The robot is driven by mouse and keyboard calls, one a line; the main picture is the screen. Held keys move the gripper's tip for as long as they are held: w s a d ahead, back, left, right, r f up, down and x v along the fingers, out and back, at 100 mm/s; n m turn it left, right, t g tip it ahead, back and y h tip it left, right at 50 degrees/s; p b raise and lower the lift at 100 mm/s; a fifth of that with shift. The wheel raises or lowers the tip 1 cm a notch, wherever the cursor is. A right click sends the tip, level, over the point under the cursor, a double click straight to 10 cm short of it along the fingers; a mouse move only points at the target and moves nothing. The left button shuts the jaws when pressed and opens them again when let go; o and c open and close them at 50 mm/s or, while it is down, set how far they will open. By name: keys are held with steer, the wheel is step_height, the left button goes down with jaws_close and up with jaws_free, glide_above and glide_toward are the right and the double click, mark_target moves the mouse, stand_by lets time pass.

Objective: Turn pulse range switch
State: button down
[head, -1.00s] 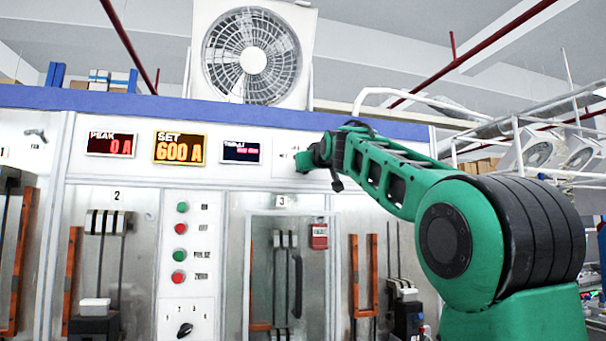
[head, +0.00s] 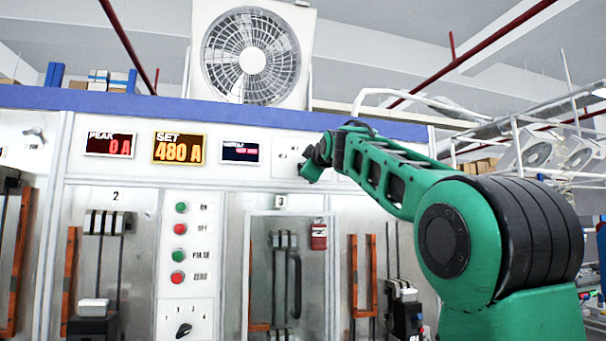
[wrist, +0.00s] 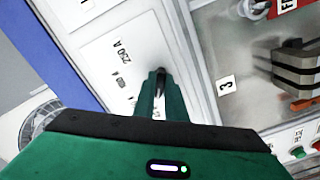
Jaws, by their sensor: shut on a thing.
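The pulse range switch sits on a white panel in the upper row of the cabinet, seen in the head view (head: 287,156) just left of my gripper. My gripper (head: 305,172) reaches that panel from the right. In the wrist view, my green fingers (wrist: 161,82) are shut on the small dark knob of the switch, which they mostly hide. The panel carries a "250 A" label (wrist: 119,52) beside the fingers, and the view of it is tilted.
The red PEAK display (head: 110,144) reads 0 A. Below are several push buttons (head: 180,207) and a rotary selector (head: 184,330). Door 3 (head: 325,270) has a red tag (head: 319,236). A fan (head: 252,58) stands on top of the cabinet.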

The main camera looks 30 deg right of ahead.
steer(key=shift+w+a+f+n, duration=0.1)
steer(key=shift+a+n, duration=0.15)
steer(key=shift+n, duration=0.25)
steer(key=c, duration=1.8)
jaws_free()
steer(key=shift+d, duration=0.1)
steer(key=v, duration=1)
steer(key=shift+s, duration=0.35)
steer(key=shift+s, duration=0.1)
